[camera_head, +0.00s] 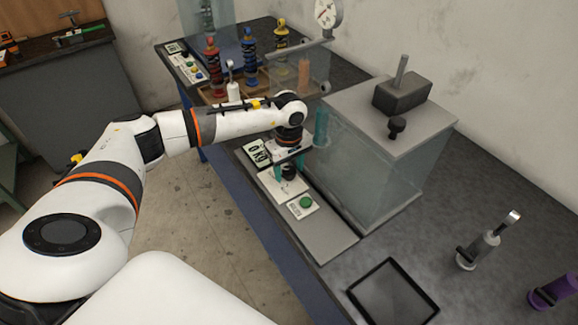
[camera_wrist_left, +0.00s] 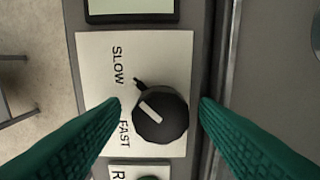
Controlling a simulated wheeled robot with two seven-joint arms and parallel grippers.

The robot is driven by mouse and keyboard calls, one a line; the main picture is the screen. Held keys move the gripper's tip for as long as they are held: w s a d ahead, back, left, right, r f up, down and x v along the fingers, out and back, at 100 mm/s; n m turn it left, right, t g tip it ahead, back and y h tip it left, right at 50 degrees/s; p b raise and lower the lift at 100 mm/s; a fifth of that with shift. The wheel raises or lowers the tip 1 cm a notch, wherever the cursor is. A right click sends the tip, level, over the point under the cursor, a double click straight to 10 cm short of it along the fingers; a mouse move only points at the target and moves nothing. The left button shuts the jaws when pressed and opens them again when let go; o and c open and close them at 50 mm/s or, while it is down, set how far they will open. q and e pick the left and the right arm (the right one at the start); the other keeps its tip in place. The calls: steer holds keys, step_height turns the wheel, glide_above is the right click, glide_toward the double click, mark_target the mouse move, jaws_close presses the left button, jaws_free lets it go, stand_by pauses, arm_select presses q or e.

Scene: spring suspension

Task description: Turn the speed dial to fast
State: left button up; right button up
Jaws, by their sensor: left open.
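The speed dial (camera_wrist_left: 165,128) is a round black knob with a white line, on a white panel (camera_wrist_left: 95,60) printed SLOW and FAST. In the left wrist view the line slants to the upper left, between the two words and nearer FAST. A small black stub sticks out by the knob's upper left. In the head view the knob (camera_head: 289,172) is partly hidden under my left gripper (camera_head: 290,166). The left gripper's teal fingers (camera_wrist_left: 160,104) are open, one on each side of the knob, with gaps visible. My right gripper is not in view.
A green button (camera_head: 306,202) sits on the panel beside the dial, and a display (camera_head: 257,154) on its other side. A clear-walled box (camera_head: 375,190) stands close to the right. Colored spring shocks (camera_head: 249,62) stand behind. A black-framed tray (camera_head: 392,293) lies in front.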

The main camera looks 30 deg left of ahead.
arm_select(q)
steer(key=c, duration=1)
steer(key=shift+o, duration=0.2)
